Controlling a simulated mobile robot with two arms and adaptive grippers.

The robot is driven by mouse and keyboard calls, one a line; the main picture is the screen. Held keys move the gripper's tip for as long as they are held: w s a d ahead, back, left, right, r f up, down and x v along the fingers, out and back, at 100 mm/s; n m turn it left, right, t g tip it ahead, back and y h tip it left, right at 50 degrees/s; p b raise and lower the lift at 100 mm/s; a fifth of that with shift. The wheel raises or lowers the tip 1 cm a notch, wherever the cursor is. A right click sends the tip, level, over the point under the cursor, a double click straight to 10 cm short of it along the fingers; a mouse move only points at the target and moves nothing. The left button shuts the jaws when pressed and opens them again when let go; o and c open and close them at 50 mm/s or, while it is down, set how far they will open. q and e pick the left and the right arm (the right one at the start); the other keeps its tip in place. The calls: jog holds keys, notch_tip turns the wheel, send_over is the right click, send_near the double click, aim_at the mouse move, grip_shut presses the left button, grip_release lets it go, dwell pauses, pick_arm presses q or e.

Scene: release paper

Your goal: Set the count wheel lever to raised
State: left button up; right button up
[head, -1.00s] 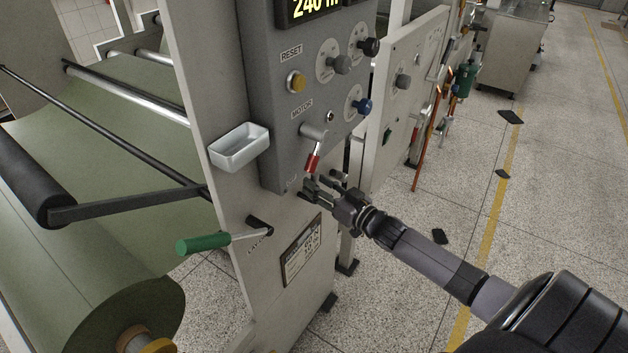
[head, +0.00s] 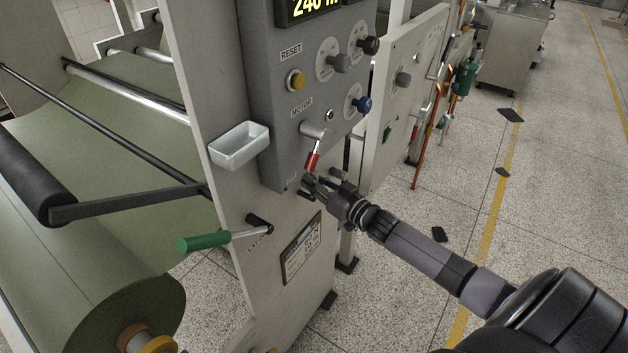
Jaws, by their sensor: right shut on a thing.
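A lever with a red handle (head: 312,161) hangs down from a grey pivot (head: 314,131) at the lower part of the grey control panel. The small label below it is too small to read, so I cannot confirm by text that it is the count wheel lever. My right gripper (head: 310,180) reaches in from the lower right and is shut on the low end of the red handle. Its fingers partly hide the handle's tip. My left gripper is not in view.
A green-handled lever (head: 203,243) sticks out left on the lower frame. A white tray (head: 239,147) is fixed beside the panel. Knobs and a yellow button (head: 295,80) sit above the red lever.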

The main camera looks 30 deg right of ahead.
grip_shut()
jog(key=shift+a, duration=0.1)
dwell(0.4)
jog(key=n, duration=0.1)
jog(key=a+n+b, duration=0.1)
jog(key=n, duration=0.1)
jog(key=shift+s+a+f+t, duration=0.1)
jog(key=shift+s+t, duration=0.2)
jog(key=shift+s+a+f+n+t+y+b, duration=0.2)
jog(key=shift+a+f+n+y+b, duration=0.3)
jog(key=shift+n+b, duration=0.85)
jog(key=shift+s+a+f+n+t+y+b, duration=0.25)
jog(key=shift+a+n+b, duration=0.4)
jog(key=shift+n, duration=1.4)
jog(key=shift+s+a+f+n+t+y+b, duration=0.1)
jog(key=shift+s+a+f+n+y+b, duration=0.5)
jog(key=shift+n, duration=1.1)
jog(key=shift+w+a+r+b, duration=0.15)
jog(key=shift+w+r+b, duration=0.1)
jog(key=shift+r+b, duration=0.1)
jog(key=o, duration=0.8)
grip_release()
jog(key=shift+c, duration=0.2)
